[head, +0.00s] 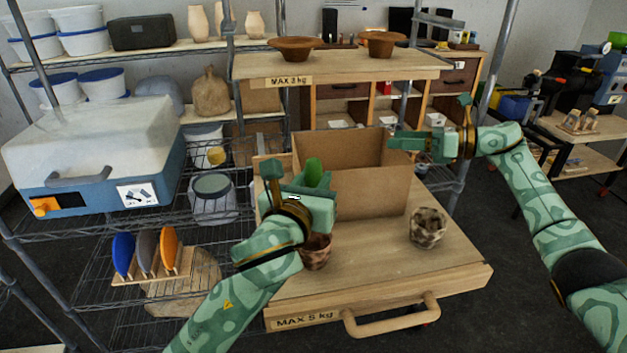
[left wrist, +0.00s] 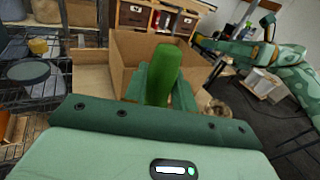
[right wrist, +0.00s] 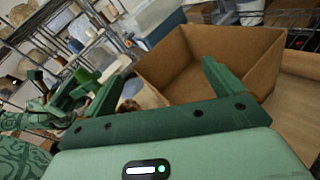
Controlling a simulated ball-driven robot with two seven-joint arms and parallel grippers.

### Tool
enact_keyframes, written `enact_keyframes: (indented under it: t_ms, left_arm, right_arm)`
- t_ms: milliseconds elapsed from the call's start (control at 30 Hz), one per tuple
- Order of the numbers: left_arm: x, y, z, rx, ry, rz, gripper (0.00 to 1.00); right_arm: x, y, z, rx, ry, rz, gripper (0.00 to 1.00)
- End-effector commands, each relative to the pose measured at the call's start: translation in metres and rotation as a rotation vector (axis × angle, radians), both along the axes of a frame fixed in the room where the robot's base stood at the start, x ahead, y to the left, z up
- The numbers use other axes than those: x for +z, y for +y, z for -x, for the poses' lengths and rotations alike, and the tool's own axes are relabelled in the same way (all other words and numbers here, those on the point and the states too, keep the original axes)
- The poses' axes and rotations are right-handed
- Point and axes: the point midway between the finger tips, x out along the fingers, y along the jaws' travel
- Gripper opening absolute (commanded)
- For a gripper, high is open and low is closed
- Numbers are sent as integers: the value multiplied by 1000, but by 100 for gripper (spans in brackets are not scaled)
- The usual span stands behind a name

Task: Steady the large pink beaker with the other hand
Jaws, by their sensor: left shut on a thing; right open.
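I see no large pink beaker in any view. My left gripper (head: 312,178) is shut on a green rounded object (head: 315,171), held upright in front of the open cardboard box (head: 372,190). The green object also stands between the fingers in the left wrist view (left wrist: 163,72); its lower part is hidden by the gripper. My right gripper (head: 405,141) is open and empty at the box's upper right rim. In the right wrist view its fingers (right wrist: 160,85) are spread, with the box beyond them.
The wooden board (head: 385,275) is bare at the front. An upper wooden shelf (head: 345,66) overhangs behind. A wire rack (head: 95,240) stands left.

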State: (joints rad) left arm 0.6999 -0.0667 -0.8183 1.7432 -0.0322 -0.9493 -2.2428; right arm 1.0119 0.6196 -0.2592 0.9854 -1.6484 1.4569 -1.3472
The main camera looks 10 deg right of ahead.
Motion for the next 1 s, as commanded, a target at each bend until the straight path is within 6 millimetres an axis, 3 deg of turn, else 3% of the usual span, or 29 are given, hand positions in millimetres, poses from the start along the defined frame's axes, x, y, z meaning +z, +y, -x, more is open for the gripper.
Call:
enact_keyframes:
  t_ms: [100,200,333,467,667,1000]
  left_arm:
    - [0,0,0,0,0,0,4]
    - [0,0,0,0,0,0,4]
    - [0,0,0,0,0,0,4]
    - [0,0,0,0,0,0,4]
    - [0,0,0,0,0,0,4]
    - [0,0,0,0,0,0,4]
  right_arm:
    - [-12,55,37,313,-164,245,93]
    - [-44,87,67,527,-237,365,93]
    - [-93,105,84,604,-209,400,93]
    - [-120,114,94,634,-182,414,93]
    - [-136,124,98,646,-174,421,93]
    - [-160,171,98,645,-174,416,93]
